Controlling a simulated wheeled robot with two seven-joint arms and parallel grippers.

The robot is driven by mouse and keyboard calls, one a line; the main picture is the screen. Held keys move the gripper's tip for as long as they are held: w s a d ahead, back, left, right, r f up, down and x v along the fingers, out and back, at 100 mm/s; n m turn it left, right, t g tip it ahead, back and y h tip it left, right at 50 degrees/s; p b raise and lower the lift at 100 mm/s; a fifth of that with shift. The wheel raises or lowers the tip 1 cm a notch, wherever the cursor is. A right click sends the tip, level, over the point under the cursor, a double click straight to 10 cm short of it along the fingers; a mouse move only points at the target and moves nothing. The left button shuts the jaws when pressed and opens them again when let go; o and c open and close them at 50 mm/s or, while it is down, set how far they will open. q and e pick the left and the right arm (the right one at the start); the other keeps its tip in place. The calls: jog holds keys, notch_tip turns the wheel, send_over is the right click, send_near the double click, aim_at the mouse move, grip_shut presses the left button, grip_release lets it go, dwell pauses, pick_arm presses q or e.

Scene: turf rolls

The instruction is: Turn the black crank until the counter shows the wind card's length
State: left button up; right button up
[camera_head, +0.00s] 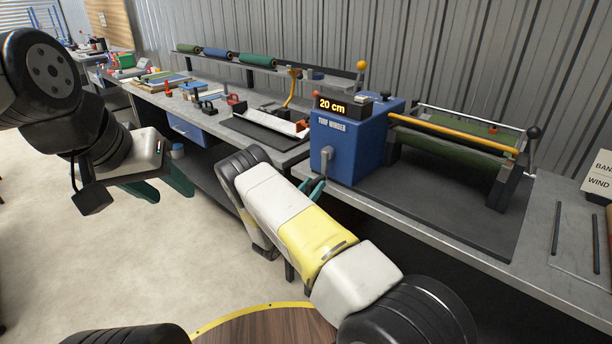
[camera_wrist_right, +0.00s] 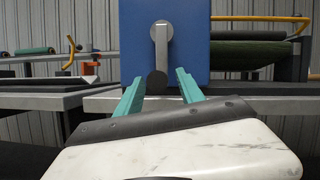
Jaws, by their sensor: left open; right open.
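The blue turf winder (camera_head: 345,150) stands on the bench; its counter (camera_head: 331,106) reads 20 cm. A crank (camera_head: 326,155) with a grey arm sits on its front face. In the right wrist view the crank arm (camera_wrist_right: 159,45) hangs down to a black knob (camera_wrist_right: 157,80). My right gripper (camera_head: 316,188) is open; its teal fingers (camera_wrist_right: 157,78) stand either side of the knob, with no clear contact. My left gripper (camera_head: 166,188) is open and empty, away from the bench.
The winder's roller frame (camera_head: 450,145) holds green turf under a yellow bar, with a black-knobbed lever (camera_head: 534,132) at its right end. Rolls lie on a shelf (camera_head: 300,75) behind. Dark rods (camera_head: 556,228) lie at the right. Open floor (camera_head: 80,260) lies left.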

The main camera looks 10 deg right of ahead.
jog(key=shift+w+d+r, duration=0.3)
jog(key=shift+w+d, duration=0.15)
jog(key=shift+d, duration=0.05)
grip_shut()
dwell(1.2)
